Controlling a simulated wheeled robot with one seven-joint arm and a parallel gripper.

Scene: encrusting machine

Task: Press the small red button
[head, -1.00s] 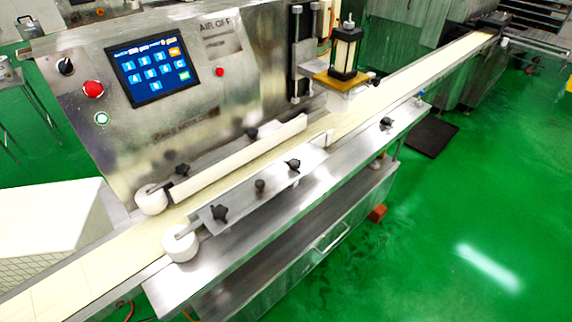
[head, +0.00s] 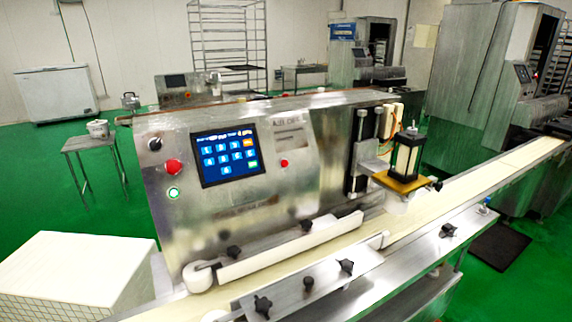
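The small red button (head: 284,163) is on the steel front panel of the encrusting machine (head: 300,205), just right of the blue touchscreen (head: 230,155). A larger red button (head: 173,167) sits left of the screen, with a black knob (head: 155,144) above it and a green-lit round button (head: 174,193) below it. My gripper does not show in the head view.
A conveyor belt (head: 290,262) with white guide bars and black knobs runs along the machine's front. A white block-shaped box (head: 75,268) stands at the lower left. A small table (head: 90,143) stands behind on the green floor. A black mat (head: 500,247) lies at right.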

